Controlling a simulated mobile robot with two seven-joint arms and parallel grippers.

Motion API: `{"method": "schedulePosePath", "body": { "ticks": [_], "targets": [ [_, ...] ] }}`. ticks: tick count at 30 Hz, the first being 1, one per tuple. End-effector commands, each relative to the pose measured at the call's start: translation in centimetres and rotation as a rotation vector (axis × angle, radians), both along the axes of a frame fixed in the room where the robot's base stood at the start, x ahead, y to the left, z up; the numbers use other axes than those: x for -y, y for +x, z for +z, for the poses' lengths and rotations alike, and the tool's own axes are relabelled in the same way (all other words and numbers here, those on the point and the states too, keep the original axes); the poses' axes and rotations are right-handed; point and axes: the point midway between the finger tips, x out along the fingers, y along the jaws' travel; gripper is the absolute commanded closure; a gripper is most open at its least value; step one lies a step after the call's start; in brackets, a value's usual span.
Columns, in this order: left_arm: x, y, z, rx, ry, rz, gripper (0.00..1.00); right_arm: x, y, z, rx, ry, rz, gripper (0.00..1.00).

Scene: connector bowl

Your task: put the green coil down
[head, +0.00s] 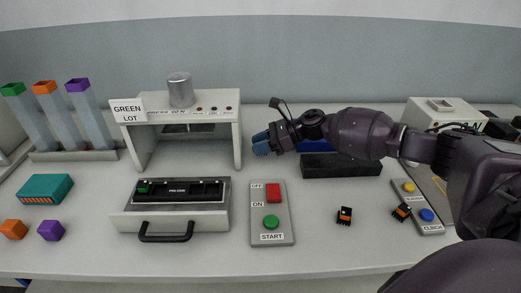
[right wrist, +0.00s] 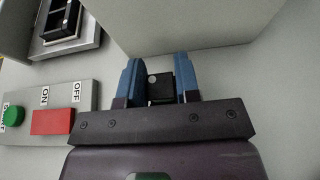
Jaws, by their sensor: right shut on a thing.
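My right gripper (head: 264,143) hangs over the table behind the switch panel, right of the white stand. In the right wrist view its blue fingers (right wrist: 160,83) are shut on a small black block (right wrist: 160,88) with a grey round spot. No green shows on the block, so I cannot tell for sure that it is the green coil. In the head view the fingers hide it. A small green piece (head: 144,187) sits at the left end of the black slotted strip in the grey drawer tray (head: 215,217). My left gripper is not in view.
The white stand (head: 236,130) carries a "GREEN LOT" sign (head: 127,111) and a metal cylinder (head: 180,90). The switch panel (head: 285,218) stands in front. Black-and-orange coils (head: 344,215) (head: 402,211) lie at right. A long black block (head: 341,170) lies behind them.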

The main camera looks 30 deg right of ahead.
Motion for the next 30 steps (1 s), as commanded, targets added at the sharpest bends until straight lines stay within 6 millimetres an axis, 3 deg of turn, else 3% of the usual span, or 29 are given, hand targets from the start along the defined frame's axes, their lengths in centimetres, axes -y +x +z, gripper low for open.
{"method": "schedulePosePath", "body": {
  "ticks": [6, 15, 21, 30],
  "targets": [
    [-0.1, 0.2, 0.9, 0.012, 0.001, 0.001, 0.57, 0.0, 0.1, 5.9, 0.011, -0.003, 0.001, 1.0],
    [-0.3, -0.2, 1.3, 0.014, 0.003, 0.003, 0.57, 0.0, 0.0, 13.1, 0.008, -0.003, 0.001, 1.0],
    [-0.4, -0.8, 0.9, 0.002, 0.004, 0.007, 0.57, 0.0, 0.0, 16.2, 0.006, -0.002, 0.001, 1.0],
    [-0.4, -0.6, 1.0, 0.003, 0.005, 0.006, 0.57, 0.0, 0.0, 17.7, 0.002, -0.001, 0.001, 1.0]
  ]
}}
